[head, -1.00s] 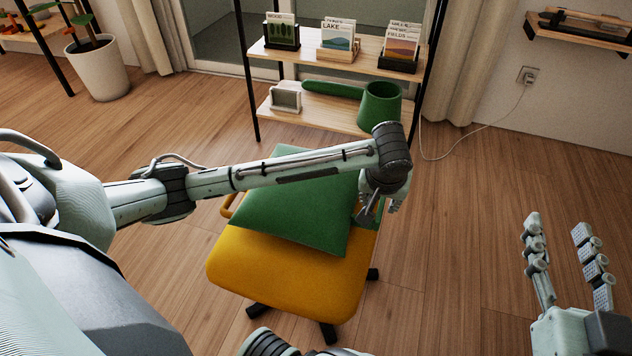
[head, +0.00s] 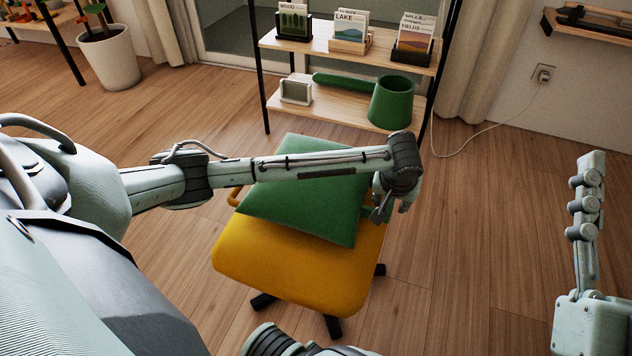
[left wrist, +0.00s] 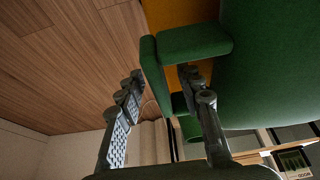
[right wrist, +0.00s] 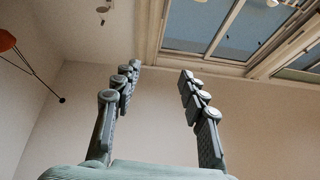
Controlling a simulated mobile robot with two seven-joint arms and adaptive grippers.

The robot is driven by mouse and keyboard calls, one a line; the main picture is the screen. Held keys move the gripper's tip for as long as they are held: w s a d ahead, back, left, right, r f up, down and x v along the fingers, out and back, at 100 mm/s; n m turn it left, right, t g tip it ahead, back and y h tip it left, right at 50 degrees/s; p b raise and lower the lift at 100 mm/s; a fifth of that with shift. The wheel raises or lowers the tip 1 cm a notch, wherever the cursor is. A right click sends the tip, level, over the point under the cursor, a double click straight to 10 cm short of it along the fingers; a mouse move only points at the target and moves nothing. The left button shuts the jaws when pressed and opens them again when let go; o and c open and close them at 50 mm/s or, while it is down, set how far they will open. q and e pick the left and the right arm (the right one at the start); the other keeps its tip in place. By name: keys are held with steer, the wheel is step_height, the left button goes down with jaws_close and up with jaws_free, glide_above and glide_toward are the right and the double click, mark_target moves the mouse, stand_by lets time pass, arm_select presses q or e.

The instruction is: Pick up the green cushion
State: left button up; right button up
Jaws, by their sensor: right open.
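The green cushion (head: 310,205) lies tilted on the yellow chair seat (head: 290,270), partly hidden by my left arm. In the left wrist view the cushion (left wrist: 275,70) fills the right side, with a green strap loop (left wrist: 152,75) standing out from its edge. My left gripper (head: 386,212) is at the cushion's right edge. Its fingers (left wrist: 160,85) are apart, one on each side of the strap's outer part; contact cannot be told. My right gripper (right wrist: 160,75) is open and empty, held over the floor at the right, partly outside the head view.
A white planter (head: 110,60) stands back left. A cord (head: 497,125) hangs from a wall socket. The floor right of the chair is clear.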

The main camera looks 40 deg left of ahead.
arm_select(q)
jaws_close()
stand_by(0.3)
